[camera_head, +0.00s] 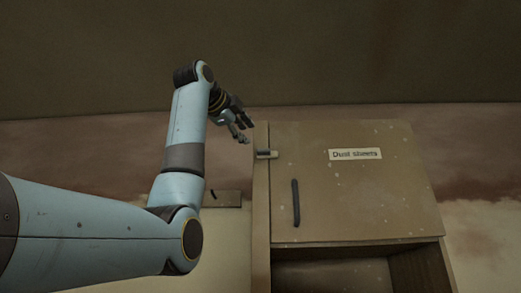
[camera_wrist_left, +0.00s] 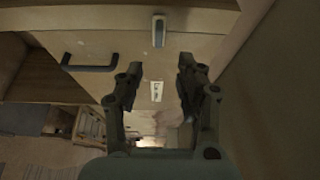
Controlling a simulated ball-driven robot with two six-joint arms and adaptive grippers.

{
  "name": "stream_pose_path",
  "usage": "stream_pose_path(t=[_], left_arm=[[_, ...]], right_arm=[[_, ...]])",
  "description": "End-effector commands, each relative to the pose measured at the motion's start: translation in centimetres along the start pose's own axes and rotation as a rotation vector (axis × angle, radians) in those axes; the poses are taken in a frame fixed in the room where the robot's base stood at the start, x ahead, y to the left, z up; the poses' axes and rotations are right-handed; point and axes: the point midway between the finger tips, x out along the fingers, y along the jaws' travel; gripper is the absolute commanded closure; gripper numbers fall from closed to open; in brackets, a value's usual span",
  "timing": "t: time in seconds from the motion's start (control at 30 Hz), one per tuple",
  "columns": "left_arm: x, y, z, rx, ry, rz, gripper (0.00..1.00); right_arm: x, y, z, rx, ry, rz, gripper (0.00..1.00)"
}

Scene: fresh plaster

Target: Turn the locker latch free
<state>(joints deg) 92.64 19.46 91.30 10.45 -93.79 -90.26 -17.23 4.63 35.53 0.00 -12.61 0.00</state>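The locker (camera_head: 345,225) is a tan-brown cabinet with its door closed. My left gripper (camera_head: 243,124) is just up and left of the latch in the head view. In the left wrist view its fingers (camera_wrist_left: 160,68) are spread and empty, with the latch beyond the tips, apart from them.
A white label (camera_head: 355,154) is on the door's upper part. An open compartment (camera_head: 335,275) lies below the door. A small brown plate with a dark mark (camera_head: 228,198) is on the wall left of the locker. The stained wall above is bare.

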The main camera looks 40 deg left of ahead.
Motion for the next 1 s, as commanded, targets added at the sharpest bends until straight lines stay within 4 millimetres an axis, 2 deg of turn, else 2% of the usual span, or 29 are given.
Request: stream_pose_path(t=[0.17, 0.5, 0.7, 0.97, 1.0], left_arm=[[2.5, -0.1, 0.0, -0.001, 0.0, 0.006, 0.63], [8.9, -0.2, 0.0, -0.002, 0.0, 0.004, 0.63], [10.5, 0.0, 0.0, -0.002, 0.0, 0.002, 0.63], [10.7, 0.1, 0.0, -0.001, 0.0, 0.001, 0.63], [10.7, 0.1, 0.0, -0.001, 0.0, 0.001, 0.66]], right_arm=[[-1.4, 0.1, -0.1, 0.0, 0.0, 0.0, 0.6], [-4.6, 0.3, -0.5, 0.0, 0.001, 0.0, 0.6], [-5.2, 0.4, -0.6, 0.0, 0.001, 0.0, 0.6], [-5.2, 0.3, -0.6, 0.001, 0.001, -0.001, 0.6], [-5.2, 0.3, -0.6, 0.001, 0.001, -0.001, 0.6]])
